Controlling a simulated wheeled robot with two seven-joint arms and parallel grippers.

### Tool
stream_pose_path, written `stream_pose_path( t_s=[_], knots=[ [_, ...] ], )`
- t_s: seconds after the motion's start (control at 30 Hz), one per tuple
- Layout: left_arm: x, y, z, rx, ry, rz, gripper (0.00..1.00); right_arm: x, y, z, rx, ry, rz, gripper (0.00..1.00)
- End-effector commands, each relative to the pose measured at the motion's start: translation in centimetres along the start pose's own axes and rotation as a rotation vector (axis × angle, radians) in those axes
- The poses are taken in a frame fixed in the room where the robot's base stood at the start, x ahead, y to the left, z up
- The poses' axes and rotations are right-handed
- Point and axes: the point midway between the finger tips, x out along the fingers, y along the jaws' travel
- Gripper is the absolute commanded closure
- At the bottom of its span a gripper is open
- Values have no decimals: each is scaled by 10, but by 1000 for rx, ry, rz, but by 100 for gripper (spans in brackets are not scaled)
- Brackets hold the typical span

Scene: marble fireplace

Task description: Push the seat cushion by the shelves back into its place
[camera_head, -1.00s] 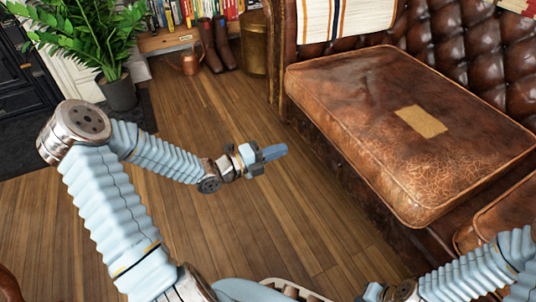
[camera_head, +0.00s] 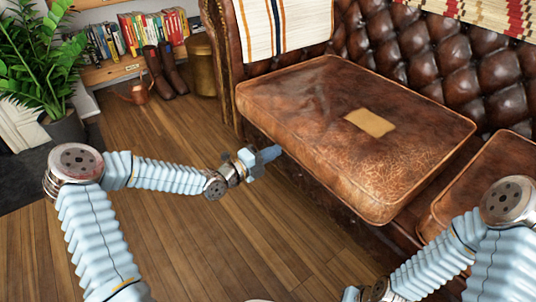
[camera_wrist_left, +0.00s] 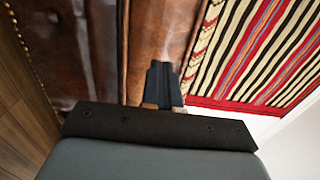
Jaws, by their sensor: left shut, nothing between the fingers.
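The brown leather seat cushion (camera_head: 300,95) with a tan patch lies on the sofa seat, at the end by the shelves. Its front edge sticks out past the sofa front and past the neighbouring cushion. My left gripper (camera_head: 270,153) is shut and empty in front of the cushion's front edge, near its left part. In the left wrist view, the shut fingers (camera_wrist_left: 164,82) point at brown leather (camera_wrist_left: 160,30); I cannot tell whether they touch it. My right gripper is at the bottom edge, with its fingers cut off from view.
The tufted sofa back (camera_head: 430,70) rises behind the cushion. A second seat cushion (camera_head: 490,170) lies to the right. Shelves with books (camera_head: 150,30), boots (camera_head: 165,72), a copper watering can (camera_head: 137,92) and a plant (camera_head: 45,65) stand back left. Wooden floor (camera_head: 170,130) is clear before the sofa.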

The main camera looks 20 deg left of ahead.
Motion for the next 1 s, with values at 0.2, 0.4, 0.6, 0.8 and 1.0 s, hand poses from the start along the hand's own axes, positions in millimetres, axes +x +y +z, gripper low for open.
stream_pose_path(
  t_s=[0.2, 0.4, 0.6, 0.8, 1.0],
  knots=[
    [0, 0, 0, 0, 0, 0, 100, 0, 0, 0, 0, 0, 0, 100],
    [0, 0, 0, 0, 0, 0, 100, 1, 0, 0, 0, 0, 0, 100],
    [12, 2, 0, 2, 0, -1, 100, 10, 4, 0, 0, 0, 0, 100],
    [26, 0, 0, 1, 0, -1, 100, 14, 5, 0, 0, 0, 0, 100],
    [33, 0, 1, 0, -1, 0, 100, 14, 5, 0, 0, 0, 0, 100]
  ],
)
